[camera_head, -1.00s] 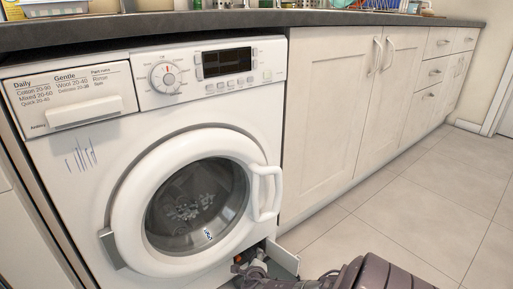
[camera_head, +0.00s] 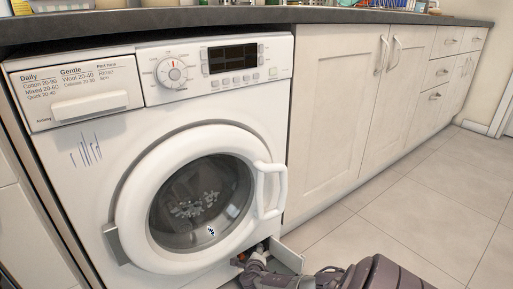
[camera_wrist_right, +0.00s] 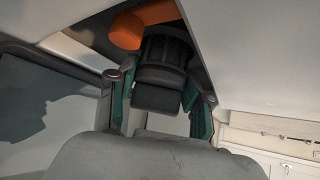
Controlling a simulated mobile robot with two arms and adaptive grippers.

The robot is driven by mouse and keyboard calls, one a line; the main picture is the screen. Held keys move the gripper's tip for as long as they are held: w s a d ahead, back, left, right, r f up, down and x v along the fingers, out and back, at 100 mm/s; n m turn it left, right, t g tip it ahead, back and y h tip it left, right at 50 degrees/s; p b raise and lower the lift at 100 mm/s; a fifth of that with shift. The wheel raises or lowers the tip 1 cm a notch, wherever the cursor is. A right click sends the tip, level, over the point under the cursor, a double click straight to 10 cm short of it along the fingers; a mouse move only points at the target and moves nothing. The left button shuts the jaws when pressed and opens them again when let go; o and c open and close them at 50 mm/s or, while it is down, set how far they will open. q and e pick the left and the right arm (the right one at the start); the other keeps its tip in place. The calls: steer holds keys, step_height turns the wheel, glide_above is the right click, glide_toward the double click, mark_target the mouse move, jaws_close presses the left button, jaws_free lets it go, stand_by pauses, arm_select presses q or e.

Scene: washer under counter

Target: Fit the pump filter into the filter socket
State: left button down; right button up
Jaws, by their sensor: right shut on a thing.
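The pump filter (camera_wrist_right: 160,72) is a black ribbed cylinder with a dark block-like handle, seen in the right wrist view. My right gripper (camera_wrist_right: 160,98) is shut on it, its green-padded fingers on either side. In the head view my right gripper (camera_head: 252,262) is low at the washer's bottom right corner, beside the open service flap (camera_head: 288,258). The filter's far end points into the dark recess behind the flap. The filter socket cannot be made out, and I cannot tell whether the filter's end is inside it. My left gripper is not in view.
An orange part (camera_wrist_right: 128,28) is in the recess, close beside the filter. The washer (camera_head: 84,185) has its round door (camera_head: 130,215) shut, with the handle above my right gripper. Cupboards (camera_head: 330,120) stand to the right. The tiled floor (camera_head: 425,185) there is clear.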

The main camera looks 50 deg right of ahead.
steer(key=shift+w+d, duration=0.1)
steer(key=shift+w, duration=0.35)
steer(key=o, duration=1.2)
steer(key=shift+o, duration=0.2)
steer(key=shift+w+d, duration=0.1)
steer(key=shift+r, duration=0.1)
steer(key=v, duration=0.8)
steer(key=shift+f, duration=0.3)
